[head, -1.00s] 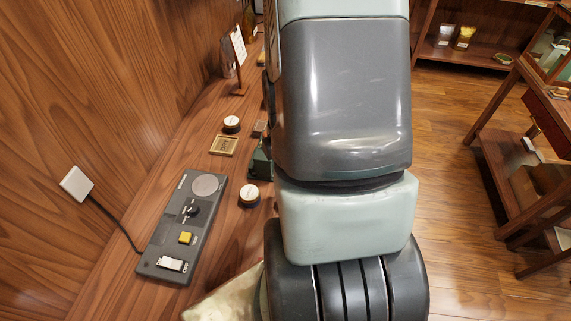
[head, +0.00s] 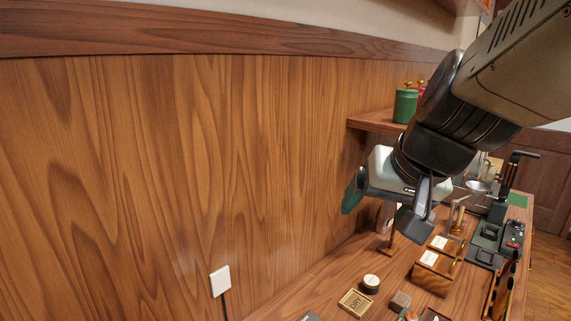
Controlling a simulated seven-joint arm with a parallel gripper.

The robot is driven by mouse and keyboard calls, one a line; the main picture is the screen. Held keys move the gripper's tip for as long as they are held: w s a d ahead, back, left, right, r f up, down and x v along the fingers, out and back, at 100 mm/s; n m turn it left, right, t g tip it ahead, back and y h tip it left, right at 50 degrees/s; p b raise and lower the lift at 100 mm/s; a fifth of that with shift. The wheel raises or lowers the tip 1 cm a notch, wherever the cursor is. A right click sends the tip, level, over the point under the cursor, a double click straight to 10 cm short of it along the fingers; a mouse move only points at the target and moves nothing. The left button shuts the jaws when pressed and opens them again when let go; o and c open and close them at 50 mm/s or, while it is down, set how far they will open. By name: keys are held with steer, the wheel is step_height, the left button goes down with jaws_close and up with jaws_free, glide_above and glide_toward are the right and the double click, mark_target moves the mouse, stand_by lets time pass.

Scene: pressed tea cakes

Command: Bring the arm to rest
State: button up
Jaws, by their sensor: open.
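My arm reaches in from the upper right of the head view. My gripper (head: 385,206) hangs above the wooden counter (head: 330,282), in front of the wood-panelled wall. Its two fingers are well apart, one green-tipped at the left and one grey at the right, and nothing shows between them. It is clear of the things on the counter below. Part of the counter behind the gripper is hidden.
Below the gripper are a DRY plate (head: 355,302), a round black-and-white pot (head: 370,283) and a labelled wooden box (head: 434,272). A shelf (head: 375,122) with a green canister (head: 405,105) juts from the wall. A black lever press (head: 497,215) stands farther back. The wall carries a white plate (head: 220,281).

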steer(key=s+a+r+m+t+y, duration=0.2)
steer(key=s+a+r+m, duration=0.25)
steer(key=r, duration=0.45)
steer(key=s+f+n+g+h, duration=0.2)
steer(key=s+f+n+h, duration=0.1)
steer(key=s+f+n, duration=0.3)
steer(key=shift+s+d+f+g, duration=0.3)
steer(key=shift+s+d+f, duration=0.25)
steer(key=shift+s, duration=0.55)
steer(key=shift+a, duration=0.1)
